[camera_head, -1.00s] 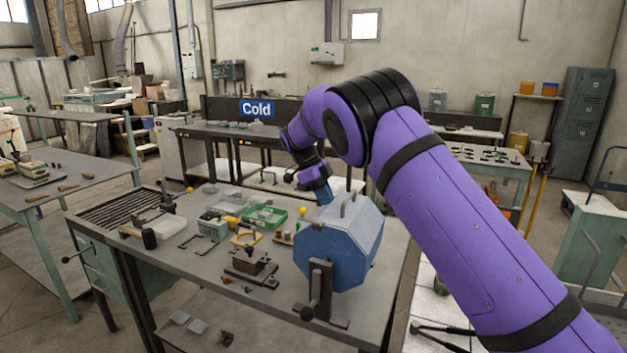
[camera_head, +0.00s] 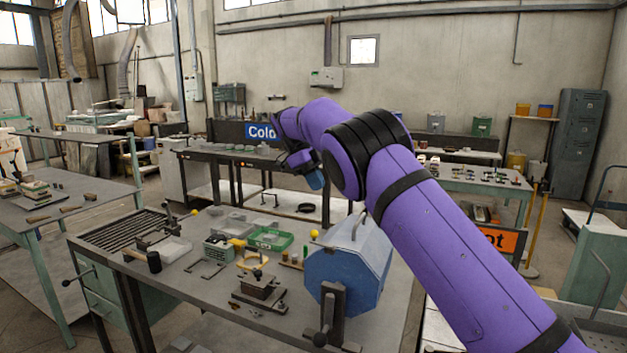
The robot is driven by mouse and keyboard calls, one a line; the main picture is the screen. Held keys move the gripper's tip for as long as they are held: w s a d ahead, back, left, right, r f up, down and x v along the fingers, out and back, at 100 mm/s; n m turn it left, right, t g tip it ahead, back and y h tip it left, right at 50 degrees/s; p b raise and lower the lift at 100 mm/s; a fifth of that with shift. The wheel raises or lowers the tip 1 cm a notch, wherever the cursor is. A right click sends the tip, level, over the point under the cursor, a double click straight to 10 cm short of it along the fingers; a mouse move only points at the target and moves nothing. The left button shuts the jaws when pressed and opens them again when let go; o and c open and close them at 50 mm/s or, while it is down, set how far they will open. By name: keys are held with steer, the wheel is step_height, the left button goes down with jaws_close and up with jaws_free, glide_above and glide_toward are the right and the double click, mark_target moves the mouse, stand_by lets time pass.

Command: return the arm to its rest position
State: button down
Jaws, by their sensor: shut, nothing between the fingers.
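My purple arm reaches in from the lower right, and its bent joint is near the middle of the picture.
The grey workbench (camera_head: 215,318) carries a green tray (camera_head: 270,238), a small clamp block (camera_head: 260,288) and other tools. A side bench (camera_head: 95,190) is at left.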

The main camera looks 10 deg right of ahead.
steer(key=s+d+r+n+t+y, duration=0.1)
steer(key=s+d+r+n, duration=0.2)
steer(key=d+r, duration=0.2)
steer(key=s+d+r+n+y, duration=0.2)
steer(key=s+d+r, duration=0.2)
steer(key=d+r, duration=0.2)
steer(key=s+d+r+n+t+y, duration=0.1)
steer(key=s+d+r+n, duration=0.25)
steer(key=s, duration=0.35)
steer(key=s+d+r+n+t+y, duration=0.1)
steer(key=s+d+r+n, duration=0.2)
steer(key=s, duration=0.4)
steer(key=s+d+f+n+t, duration=0.1)
steer(key=s+f+n, duration=0.2)
steer(key=s, duration=0.7)
steer(key=s+d+f+n+t, duration=0.1)
steer(key=s+f+n, duration=0.3)
steer(key=s, duration=0.5)
steer(key=s+d+f+n+t, duration=0.1)
steer(key=s+f+n+t, duration=0.2)
steer(key=s, duration=0.7)
steer(key=shift+s+d+f+n, duration=0.15)
steer(key=shift+s+f+n, duration=0.15)
steer(key=shift+f+n, duration=0.7)
steer(key=shift+w+r+n, duration=0.15)
steer(key=shift+r+n, duration=0.1)
steer(key=shift+r, duration=0.1)
